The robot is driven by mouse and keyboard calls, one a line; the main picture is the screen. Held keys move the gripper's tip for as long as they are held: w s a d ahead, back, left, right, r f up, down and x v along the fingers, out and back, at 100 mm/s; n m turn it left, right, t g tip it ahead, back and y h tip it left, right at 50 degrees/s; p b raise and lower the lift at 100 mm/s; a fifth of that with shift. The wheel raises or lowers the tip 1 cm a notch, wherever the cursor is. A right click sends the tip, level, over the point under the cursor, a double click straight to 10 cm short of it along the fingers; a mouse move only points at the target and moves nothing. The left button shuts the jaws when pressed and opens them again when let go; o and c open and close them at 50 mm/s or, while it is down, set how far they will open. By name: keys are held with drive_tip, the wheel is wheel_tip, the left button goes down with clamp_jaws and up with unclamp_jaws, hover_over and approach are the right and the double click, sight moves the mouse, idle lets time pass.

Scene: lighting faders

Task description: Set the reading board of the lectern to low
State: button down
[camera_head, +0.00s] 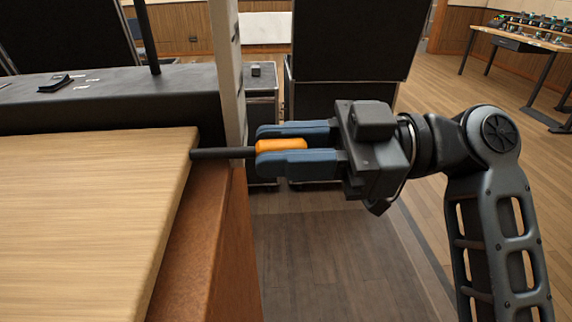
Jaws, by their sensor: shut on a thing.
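The lectern's reading board (85,215) is a light wooden panel at the lower left. Beneath its right edge is the reddish-brown lectern body (200,270). A black rod (222,153) sticks out to the right from beside the board's edge and ends in an orange grip (280,146). My gripper (285,145) comes in from the right, level, with its blue fingers shut on the orange grip. The rod's inner end is hidden at the board's edge. No low or high marks can be made out.
A black ledge (100,95) with a small dark item (62,84) lies behind the board. A pale upright post (228,70) stands just beyond the rod. Dark cases (345,110) stand behind my gripper. A table with equipment (520,40) is far right. The wooden floor at lower middle is clear.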

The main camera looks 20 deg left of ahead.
drive_tip(key=shift+n, duration=0.8)
drive_tip(key=r, duration=0.2)
drive_tip(key=r+b, duration=0.1)
drive_tip(key=r, duration=0.1)
drive_tip(key=shift+s+d, duration=0.15)
drive_tip(key=shift+s, duration=0.1)
drive_tip(key=c, duration=0.9)
unclamp_jaws()
drive_tip(key=v, duration=0.7)
drive_tip(key=shift+w+d, duration=0.2)
drive_tip(key=shift+d, duration=0.15)
